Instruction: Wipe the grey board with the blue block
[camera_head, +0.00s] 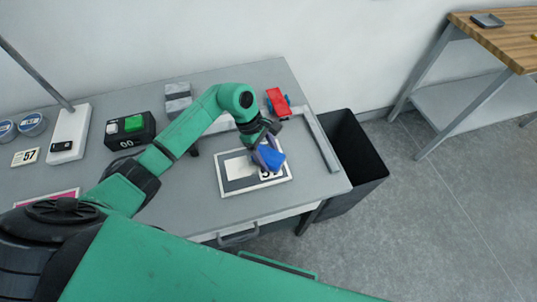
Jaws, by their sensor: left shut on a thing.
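The blue block (272,156) is in my left gripper (266,150), over the right part of the board. The grey board (240,185) lies flat on the grey table and has a light rim, a white patch and a printed number at its right side, partly hidden by the block. My left gripper is shut on the block. I cannot tell whether the block touches the board. My right gripper is not in view.
A red toy car (278,103) stands behind the board. A black box with a green button (134,124) and a white device (69,134) are at left. A black bin (352,165) stands beyond the table's right edge. A wooden bench (505,40) is at far right.

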